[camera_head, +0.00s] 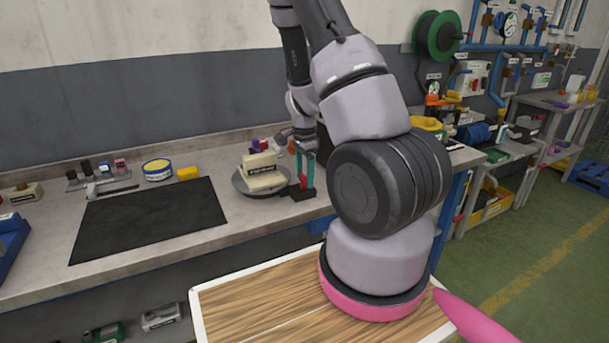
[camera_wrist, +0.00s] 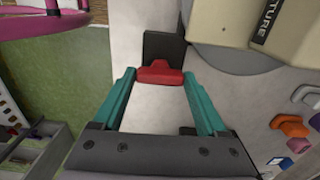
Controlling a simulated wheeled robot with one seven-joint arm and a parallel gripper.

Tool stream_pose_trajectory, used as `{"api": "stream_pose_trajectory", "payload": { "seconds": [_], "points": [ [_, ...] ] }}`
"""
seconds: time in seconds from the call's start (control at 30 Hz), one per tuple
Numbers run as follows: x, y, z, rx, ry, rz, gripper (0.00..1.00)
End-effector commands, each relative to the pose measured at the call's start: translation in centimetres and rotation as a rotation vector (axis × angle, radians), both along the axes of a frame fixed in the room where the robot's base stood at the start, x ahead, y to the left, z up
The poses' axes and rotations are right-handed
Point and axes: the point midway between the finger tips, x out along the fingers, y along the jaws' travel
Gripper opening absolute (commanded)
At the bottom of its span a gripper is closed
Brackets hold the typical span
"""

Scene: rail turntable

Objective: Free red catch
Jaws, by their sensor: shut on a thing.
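The red catch (camera_wrist: 160,74) sits between the two teal fingertips of my gripper (camera_wrist: 158,78) in the wrist view. The fingers are shut on it. It lies against a dark block (camera_wrist: 163,46). In the head view my gripper (camera_head: 307,166) points down at the right edge of the round grey turntable (camera_head: 243,186), with the red catch (camera_head: 303,181) low by the fingers and the dark block (camera_head: 302,194) below. A cream block (camera_head: 260,164) with black lettering stands on the turntable; it also shows in the wrist view (camera_wrist: 255,25). Whether the catch is loose cannot be told.
Several small coloured pieces (camera_wrist: 292,126) lie beside the turntable. My arm hides the bench's right part.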

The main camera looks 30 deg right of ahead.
Motion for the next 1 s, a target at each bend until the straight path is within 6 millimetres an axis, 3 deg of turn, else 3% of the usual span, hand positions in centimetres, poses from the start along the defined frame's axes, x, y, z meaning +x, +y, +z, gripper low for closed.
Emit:
{"api": "stream_pose_trajectory", "payload": {
  "seconds": [0.37, 1.0],
  "points": [
    [0.05, -0.02, 0.07, 0.001, -0.002, 0.226, 0.19],
    [0.05, -0.01, 0.08, 0.000, -0.002, 0.834, 0.19]
  ]
}}
